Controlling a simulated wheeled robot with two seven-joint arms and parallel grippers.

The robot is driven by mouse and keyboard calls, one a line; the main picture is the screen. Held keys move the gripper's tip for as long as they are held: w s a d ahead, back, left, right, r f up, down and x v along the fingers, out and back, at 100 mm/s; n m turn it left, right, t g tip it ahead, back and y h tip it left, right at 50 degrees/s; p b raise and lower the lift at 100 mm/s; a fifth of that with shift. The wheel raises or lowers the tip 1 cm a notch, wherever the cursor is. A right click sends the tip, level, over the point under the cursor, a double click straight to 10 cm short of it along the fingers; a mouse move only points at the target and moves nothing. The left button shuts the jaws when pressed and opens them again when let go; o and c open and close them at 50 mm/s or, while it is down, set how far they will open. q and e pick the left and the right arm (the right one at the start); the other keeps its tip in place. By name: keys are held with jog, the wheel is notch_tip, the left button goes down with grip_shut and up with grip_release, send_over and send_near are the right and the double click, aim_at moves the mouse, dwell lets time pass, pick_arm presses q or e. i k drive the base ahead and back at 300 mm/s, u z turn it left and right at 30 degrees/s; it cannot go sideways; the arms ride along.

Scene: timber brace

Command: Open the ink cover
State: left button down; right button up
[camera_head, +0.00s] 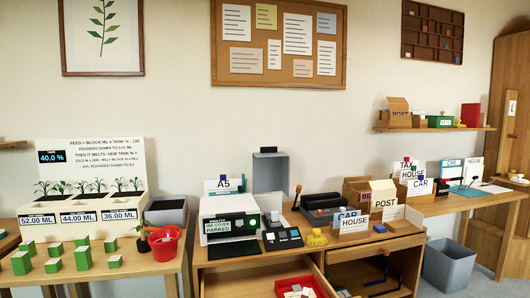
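A white printer (212,206) stands on the middle wooden desk, with an A5 sign (224,185) on top. A small dark display (218,227) on its front carries text that seems to end in "PARKED". A green part (251,222) sits at the printer's front right. I cannot tell which part is the ink cover, or whether it is open or shut. A dark control panel (282,239) with small coloured keys lies right of the printer. Neither of my grippers is in view.
An open drawer (262,279) with a red box (300,288) juts out below the printer. Signs, boxes and a yellow object (316,239) crowd the desk's right side. A planter table (88,262) with green blocks stands left. A grey bin (448,265) stands right.

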aim_at(271, 167)
jog(key=u, duration=0.45)
jog(key=i, duration=1.2)
jog(key=z, duration=1.15)
